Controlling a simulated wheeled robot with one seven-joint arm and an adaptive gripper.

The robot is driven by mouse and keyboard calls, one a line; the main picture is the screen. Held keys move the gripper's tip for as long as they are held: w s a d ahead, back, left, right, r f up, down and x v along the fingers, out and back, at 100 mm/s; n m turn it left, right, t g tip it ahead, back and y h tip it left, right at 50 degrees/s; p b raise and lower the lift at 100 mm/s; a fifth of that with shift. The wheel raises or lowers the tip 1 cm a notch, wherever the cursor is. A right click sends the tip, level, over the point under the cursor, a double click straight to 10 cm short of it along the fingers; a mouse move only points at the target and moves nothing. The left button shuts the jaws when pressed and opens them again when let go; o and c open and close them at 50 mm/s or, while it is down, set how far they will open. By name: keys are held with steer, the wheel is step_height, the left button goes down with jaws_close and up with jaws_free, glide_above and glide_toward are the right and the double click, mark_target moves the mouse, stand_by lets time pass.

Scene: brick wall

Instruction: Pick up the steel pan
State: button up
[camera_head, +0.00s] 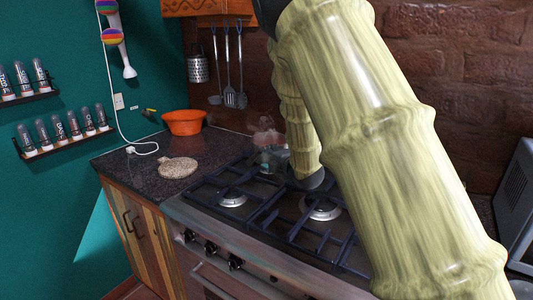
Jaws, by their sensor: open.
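A small shiny, see-through-looking shape (268,140) stands at the back of the stove, just left of my forearm. It mirrors the brick behind it, and its outline is blurred. It may be the steel pan, but I cannot tell for sure. No other pan shows. My pale green, bamboo-patterned arm crosses the right half of the view and bends down over the stove. A dark grey rounded end of the wrist shows above the burners. My gripper's fingers cannot be made out, and the stove's right part is hidden behind the arm.
The gas stove (215,232) has dark raised grates. A round speckled trivet (178,168) and an orange bowl (184,122) rest on the dark counter (125,160) at left. Utensils (236,68) hang on the brick wall. A grey box-like appliance (515,205) stands at far right.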

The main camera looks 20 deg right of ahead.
mark_target(260, 153)
steer(key=shift+p+x, duration=0.35)
steer(key=shift+x, duration=0.8)
steer(key=shift+a+p+x, duration=0.2)
steer(key=shift+p+x, duration=0.1)
steer(key=shift+x, duration=0.8)
steer(key=shift+a+p+x, duration=0.2)
steer(key=shift+p+x, duration=0.1)
steer(key=shift+x, duration=0.8)
steer(key=shift+r, duration=0.1)
steer(key=shift+c, duration=0.4)
jaws_close()
steer(key=shift+r, duration=0.1)
